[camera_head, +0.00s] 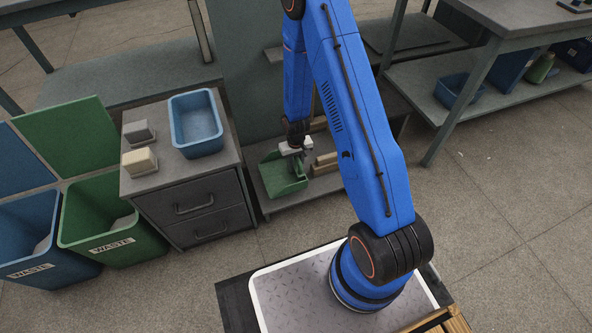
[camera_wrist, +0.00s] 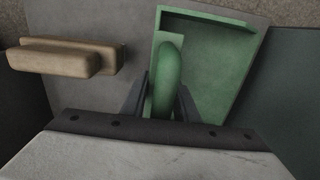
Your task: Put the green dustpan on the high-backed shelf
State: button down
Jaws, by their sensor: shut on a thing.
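The green dustpan (camera_head: 283,176) is at the low grey shelf (camera_head: 318,189) beside the drawer cabinet in the head view. That shelf has a tall grey-green back panel (camera_head: 243,75) behind it. My gripper (camera_head: 295,146) is over the dustpan, pointing down. In the wrist view my gripper (camera_wrist: 163,108) is shut on the handle of the dustpan (camera_wrist: 211,75), with a dark finger on each side. The dustpan's open pan lies beyond the handle, above the grey board. I cannot tell whether its underside touches the board.
A wooden-handled brush (camera_head: 326,163) lies right of the dustpan; it also shows in the wrist view (camera_wrist: 62,57). A drawer cabinet (camera_head: 196,197) with a blue tub (camera_head: 196,123) stands close on the left. Green (camera_head: 112,222) and blue (camera_head: 40,237) waste bins stand further left. Open floor lies to the right.

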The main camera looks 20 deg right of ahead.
jog(key=shift+f, duration=2)
jog(key=shift+f, duration=0.2)
jog(key=c, duration=1.4)
grip_release()
